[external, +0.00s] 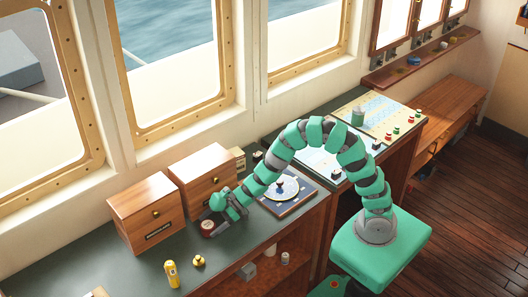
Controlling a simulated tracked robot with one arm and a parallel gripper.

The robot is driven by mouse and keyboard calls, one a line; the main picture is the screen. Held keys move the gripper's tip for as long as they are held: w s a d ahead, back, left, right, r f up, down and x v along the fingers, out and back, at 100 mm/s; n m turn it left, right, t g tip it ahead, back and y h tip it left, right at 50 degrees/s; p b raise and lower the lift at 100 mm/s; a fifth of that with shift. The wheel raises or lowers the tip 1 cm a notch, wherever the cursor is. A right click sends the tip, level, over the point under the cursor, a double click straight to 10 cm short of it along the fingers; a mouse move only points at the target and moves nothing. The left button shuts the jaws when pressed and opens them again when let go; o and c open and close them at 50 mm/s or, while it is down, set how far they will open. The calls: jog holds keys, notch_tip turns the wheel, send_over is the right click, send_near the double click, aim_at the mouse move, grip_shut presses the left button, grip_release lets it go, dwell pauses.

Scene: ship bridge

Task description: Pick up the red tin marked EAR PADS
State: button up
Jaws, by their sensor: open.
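A small round dark-red tin (208,228) sits on the dark green counter (205,262), just in front of the right wooden box. Its marking is too small to read, so I cannot tell whether it says EAR PADS. My gripper (222,213) is open, low over the counter at the upper right of the tin, close to it. The view does not show whether the fingers touch the tin.
Two wooden boxes (143,212) (203,175) stand at the back, near the tin. A yellow cylinder (171,273) and a small brass object (199,261) stand toward the front. A round dial board (284,189) lies right of my gripper. Bare counter lies between tin and brass object.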

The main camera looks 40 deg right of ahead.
aim_at(211, 223)
jog(key=c, duration=1.1)
jog(key=shift+r, duration=0.15)
jog(key=shift+r, duration=0.9)
jog(key=shift+d+r+p, duration=0.1)
jog(key=shift+r+p, duration=0.35)
jog(key=shift+r, duration=0.45)
jog(key=s+d, duration=0.7)
jog(key=shift+s+d+r+b, duration=0.15)
jog(key=shift+d+r+b, duration=0.1)
jog(key=shift+r+b, duration=0.1)
jog(key=shift+s+d+b, duration=0.7)
jog(key=shift+d+b, duration=0.15)
jog(key=shift+b, duration=0.3)
jog(key=s+d+b, duration=0.1)
jog(key=b, duration=0.2)
jog(key=shift+s+f, duration=0.1)
jog(key=shift+s, duration=0.1)
jog(key=b, duration=0.1)
jog(key=s+d+b, duration=0.1)
jog(key=b, duration=0.1)
jog(key=shift+d+r, duration=0.1)
jog(key=shift+r, duration=0.2)
